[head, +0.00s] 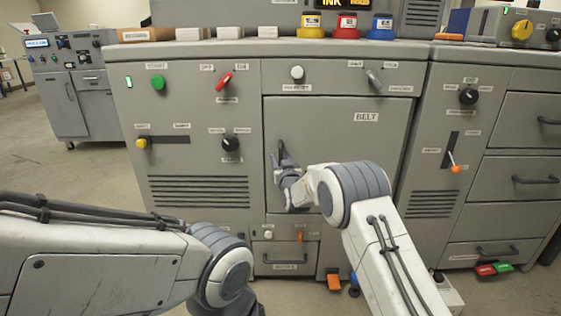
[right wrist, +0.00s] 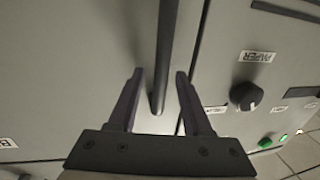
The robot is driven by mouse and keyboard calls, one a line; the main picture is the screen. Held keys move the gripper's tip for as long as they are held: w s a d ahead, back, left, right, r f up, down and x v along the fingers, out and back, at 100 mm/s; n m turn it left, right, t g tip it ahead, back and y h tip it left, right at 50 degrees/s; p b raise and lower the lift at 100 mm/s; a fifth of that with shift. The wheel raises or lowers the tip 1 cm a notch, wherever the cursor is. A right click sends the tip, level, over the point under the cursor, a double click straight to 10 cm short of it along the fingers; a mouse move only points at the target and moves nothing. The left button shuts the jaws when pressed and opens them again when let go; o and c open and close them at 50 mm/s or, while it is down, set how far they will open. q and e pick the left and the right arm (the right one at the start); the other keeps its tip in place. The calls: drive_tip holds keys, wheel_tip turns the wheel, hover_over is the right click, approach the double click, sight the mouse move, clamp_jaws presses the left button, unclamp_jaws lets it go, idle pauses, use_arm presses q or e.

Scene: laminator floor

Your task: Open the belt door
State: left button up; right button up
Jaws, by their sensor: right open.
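The belt door (head: 355,140) is a grey panel labelled BELT on the front of the middle machine, and it looks closed. Its dark vertical bar handle (head: 281,150) is at the door's left side. My right gripper (head: 277,163) is at the handle, partly hidden behind my own wrist. In the right wrist view the gripper (right wrist: 158,80) is open, and the handle (right wrist: 166,50) runs between its two fingers with a visible gap on each side. My left arm comes in at lower left, but its gripper is out of frame.
Left of the door are a black knob (head: 231,143), a yellow-tipped slider (head: 142,143) and a red switch (head: 224,80). A drawer (head: 285,257) sits below the door. Coloured ink pots (head: 347,26) stand on top. Open floor (head: 60,175) lies at left.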

clamp_jaws()
idle(1.4)
